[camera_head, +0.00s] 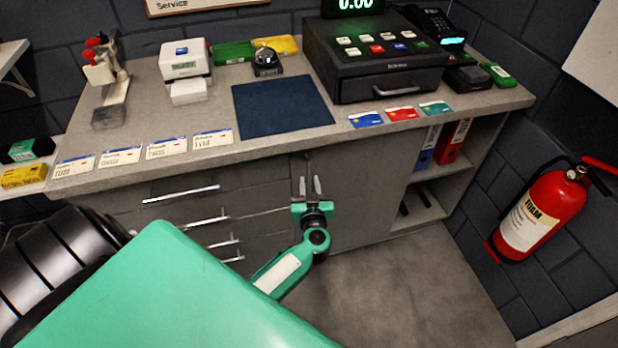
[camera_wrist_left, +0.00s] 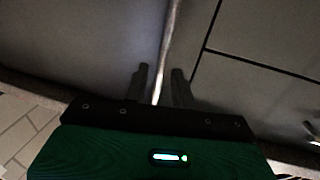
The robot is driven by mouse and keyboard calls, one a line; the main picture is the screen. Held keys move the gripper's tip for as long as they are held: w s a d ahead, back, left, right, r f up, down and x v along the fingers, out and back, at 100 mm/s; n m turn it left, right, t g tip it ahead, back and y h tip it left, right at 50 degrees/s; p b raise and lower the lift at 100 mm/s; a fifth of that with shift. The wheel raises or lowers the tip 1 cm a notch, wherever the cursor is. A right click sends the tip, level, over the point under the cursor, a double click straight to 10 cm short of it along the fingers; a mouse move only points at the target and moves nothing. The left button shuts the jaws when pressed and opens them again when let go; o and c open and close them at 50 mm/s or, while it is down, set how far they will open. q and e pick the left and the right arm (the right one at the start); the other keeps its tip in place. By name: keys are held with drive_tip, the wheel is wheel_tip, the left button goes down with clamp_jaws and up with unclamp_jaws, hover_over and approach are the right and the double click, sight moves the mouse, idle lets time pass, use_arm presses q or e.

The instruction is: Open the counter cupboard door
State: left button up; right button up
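The counter cupboard door (camera_head: 365,190) is a grey panel in the counter front, between the drawers and the open shelf. It looks shut. Its slim upright metal handle (camera_wrist_left: 172,35) shows in the left wrist view. My left gripper (camera_head: 311,183) is at the door's drawer-side edge, and also shows in the left wrist view (camera_wrist_left: 160,82). Its two fingers are apart, one on each side of the handle's lower visible stretch. I see a small gap beside the bar, so the gripper looks open around it. My right gripper is out of view.
Drawers with bar handles (camera_head: 205,222) are left of the door. An open shelf with binders (camera_head: 425,148) is to the right. A red fire extinguisher (camera_head: 540,212) is on the right wall. The grey floor (camera_head: 410,290) before the door is clear.

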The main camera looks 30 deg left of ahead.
use_arm(q)
drive_tip(key=shift+x, duration=1.35)
clamp_jaws()
drive_tip(key=shift+d, duration=0.1)
